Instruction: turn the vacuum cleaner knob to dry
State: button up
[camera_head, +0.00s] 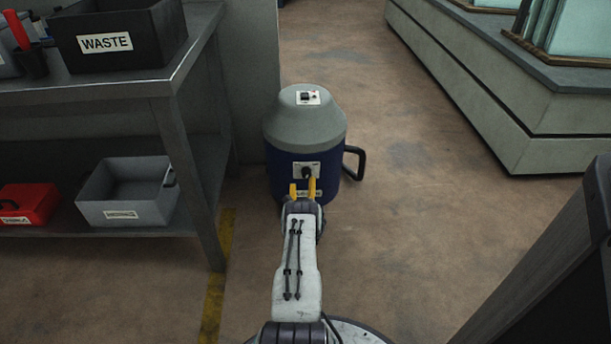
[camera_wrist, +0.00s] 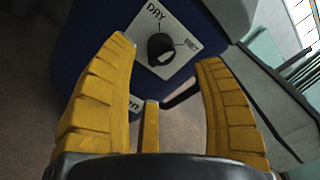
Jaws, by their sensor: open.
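The vacuum cleaner (camera_head: 284,160) stands upright on the floor, with a dark blue drum and a grey domed top. A white plate on its front carries a black knob (camera_head: 307,172). In the wrist view the knob (camera_wrist: 161,49) is close, with the word DRY (camera_wrist: 156,11) on the plate above it and a smaller, unreadable label to its right. My gripper (camera_head: 302,186) has yellow fingers and is open and empty, just in front of the plate. In the wrist view the fingers (camera_wrist: 164,62) are spread to either side of the knob, apparently without touching it.
A steel workbench (camera_head: 130,85) stands at the left, with a WASTE bin (camera_head: 120,52) on top and a grey bin (camera_head: 125,208) and red box (camera_head: 28,203) on its shelf. A black handle (camera_head: 357,163) juts from the vacuum's right side. The floor to the right is clear.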

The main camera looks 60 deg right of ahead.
aim_at(305, 175)
jog(key=shift+f+b+x, duration=0.2)
jog(key=shift+b+x, duration=1.25)
jog(key=shift+b, duration=0.35)
jog(key=shift+b+x, duration=1.45)
jog(key=shift+x, duration=0.7)
jog(key=shift+r, duration=0.15)
jog(key=shift+c, duration=0.3)
jog(key=shift+r, duration=0.1)
jog(key=c, duration=1.1)
